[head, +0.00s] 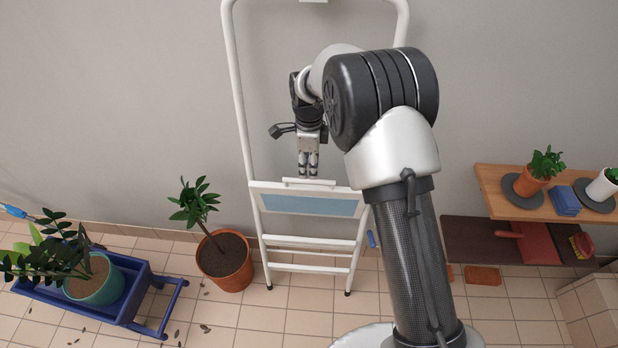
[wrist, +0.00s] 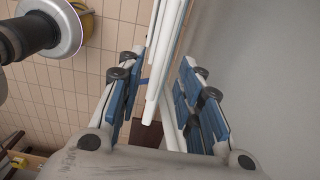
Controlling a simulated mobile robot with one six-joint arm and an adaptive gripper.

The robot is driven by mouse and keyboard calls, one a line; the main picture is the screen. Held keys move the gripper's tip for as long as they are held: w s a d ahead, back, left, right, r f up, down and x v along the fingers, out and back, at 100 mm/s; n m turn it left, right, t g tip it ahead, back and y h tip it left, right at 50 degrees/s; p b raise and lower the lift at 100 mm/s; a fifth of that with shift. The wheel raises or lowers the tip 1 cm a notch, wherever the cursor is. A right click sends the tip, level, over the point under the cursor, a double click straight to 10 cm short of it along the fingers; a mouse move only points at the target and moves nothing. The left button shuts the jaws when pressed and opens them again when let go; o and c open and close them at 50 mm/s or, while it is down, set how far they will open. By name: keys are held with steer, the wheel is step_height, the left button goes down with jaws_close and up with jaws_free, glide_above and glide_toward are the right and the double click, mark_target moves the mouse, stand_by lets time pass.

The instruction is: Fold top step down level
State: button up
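The white step ladder (head: 238,80) stands against the grey wall. Its top step (head: 308,205), a white-framed panel with a blue face, is turned up and faces the head camera. A thin white bar (head: 325,184) runs along its upper edge. My gripper (head: 307,174) points down just above this bar, near its middle. In the wrist view, my gripper (wrist: 160,95) is open, its blue-padded fingers apart on either side of white ladder parts (wrist: 155,92). I cannot tell whether the fingers touch the bar. My arm hides part of the ladder's right side.
A potted plant (head: 225,262) stands on the floor left of the ladder. A blue cart (head: 125,305) with a teal pot is farther left. A wooden shelf (head: 500,205) with pots is at the right. Lower rungs (head: 308,268) are below the step.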

step_height(320, 180, down, 5)
steer(key=shift+f+b, duration=0.2)
steer(key=shift+b, duration=0.2)
steer(key=shift+c, duration=0.5)
jaws_close()
